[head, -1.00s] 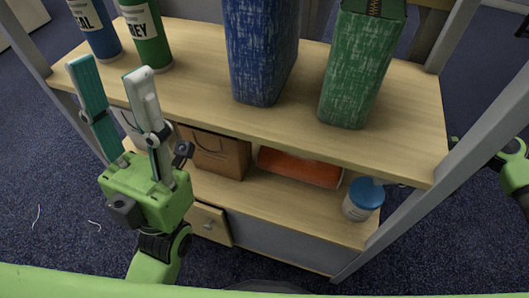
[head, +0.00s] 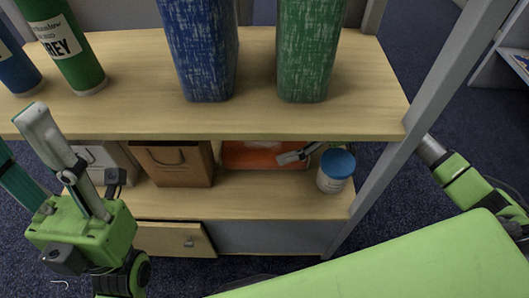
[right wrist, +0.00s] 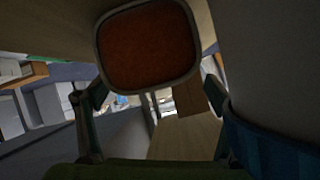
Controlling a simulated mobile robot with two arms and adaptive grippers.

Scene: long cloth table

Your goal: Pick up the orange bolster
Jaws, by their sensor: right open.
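The orange bolster (head: 250,156) lies on the lower shelf, partly hidden under the upper shelf's edge. In the right wrist view its orange, pale-rimmed end (right wrist: 148,47) faces the camera. My right gripper (head: 297,156) reaches in from the right, with a grey finger showing at the bolster's right end; its other finger is hidden. In the right wrist view my right gripper (right wrist: 155,92) has its fingers apart, one on each side of the bolster's end, with nothing held. My left gripper (head: 30,160) stands before the shelf at the left, fingers apart and empty.
A blue-lidded jar (head: 335,171) stands close to my right gripper. A brown paper bag (head: 173,162) is left of the bolster. A grey post (head: 395,165) crosses before my right arm.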

